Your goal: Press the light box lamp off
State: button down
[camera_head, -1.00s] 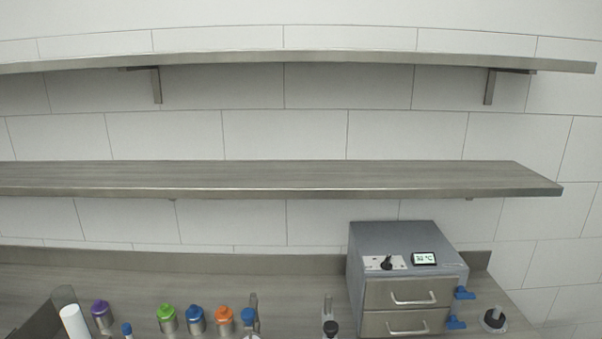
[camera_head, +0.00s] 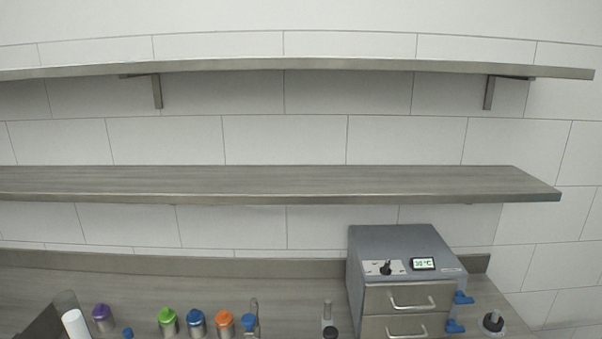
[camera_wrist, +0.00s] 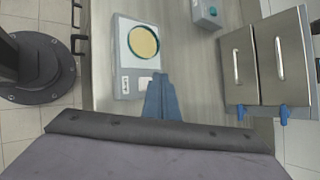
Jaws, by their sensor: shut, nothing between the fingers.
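The light box (camera_wrist: 121,58) is a pale, flat box on the counter, seen in the wrist view at upper centre. My gripper (camera_wrist: 160,77) has blue-grey fingers that are shut and empty. In the picture its tips lie just right of the white button; I cannot tell whether they touch it. The light box is not visible in the head view.
A grey drawer unit (camera_head: 405,240) with blue taps stands at the counter's right; its drawers also show in the wrist view (camera_wrist: 262,65). Two shelves (camera_head: 285,182) span the wall. A small grey box (camera_wrist: 206,13) is farther back.

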notch_tip(320, 180, up, 5)
jog(key=p, duration=0.4)
jog(key=shift+r, duration=0.15)
jog(key=s+a+f+n+g+h, duration=0.1)
jog(key=s+a+f+n+g, duration=0.2)
jog(key=s, duration=0.4)
jog(key=s+a+f+n+g+h, duration=0.1)
jog(key=s+a+f+g, duration=0.1)
jog(key=s+g, duration=0.3)
jog(key=w+a+r+n+h, duration=0.1)
jog(key=w+a+r+n, duration=0.1)
jog(key=a+n, duration=0.3)
jog(key=w+a+r+n+h, duration=0.1)
jog(key=w+a+r+n, duration=0.2)
jog(key=a+n, duration=0.1)
jog(key=w+a+r+n+t+h, duration=0.1)
jog(key=w+a+r+n+h, duration=0.1)
jog(key=a+n, duration=0.3)
jog(key=shift+w+a+r+n, duration=0.3)
jog(key=shift+a+r, duration=0.35)
jog(key=shift+a, duration=0.45)
